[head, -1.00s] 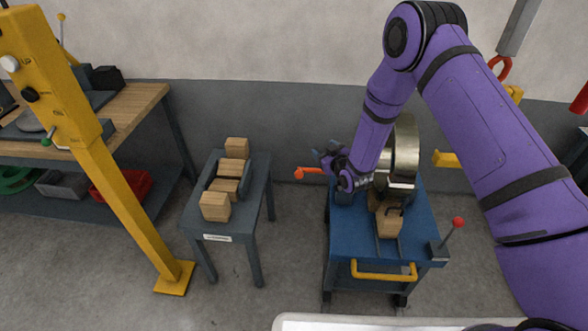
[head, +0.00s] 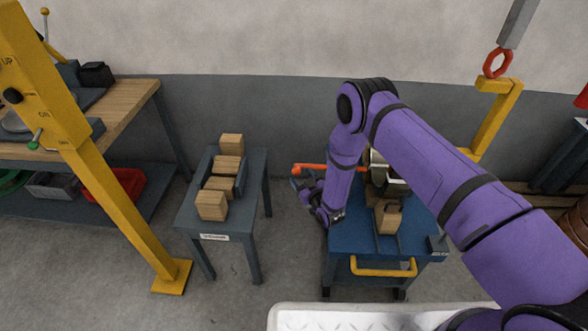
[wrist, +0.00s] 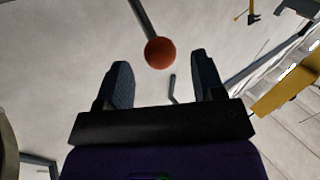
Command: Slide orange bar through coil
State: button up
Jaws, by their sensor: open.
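The orange bar (head: 318,168) lies roughly level at the left of the coil in the head view; its right part is hidden behind my arm. The metal coil (head: 377,160) stands on the blue cart, mostly covered by my arm, so how far the bar sits in its opening cannot be told. My gripper (head: 302,186) is just below and in front of the bar's left end. In the wrist view my gripper (wrist: 164,82) is open with nothing between its fingers. A round orange end, seemingly the bar's (wrist: 160,53), shows beyond the fingertips.
The blue cart (head: 345,238) has a yellow handle (head: 383,272) in front. A yellow hook frame (head: 492,118) hangs from a red hook (head: 497,63) at the right. A grey stand (head: 240,222) with wooden blocks and a yellow post (head: 120,195) stand left. Floor between stand and cart is clear.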

aim_at(294, 168)
jog(key=x, duration=0.5)
jog(key=shift+w+a, duration=0.15)
jog(key=shift+w, duration=0.2)
grip_shut()
jog(key=d, duration=1.7)
jog(key=shift+s, duration=0.3)
jog(key=shift+d, duration=0.1)
grip_release()
jog(key=v, duration=1)
jog(key=shift+s+d, duration=0.15)
jog(key=shift+s, duration=0.25)
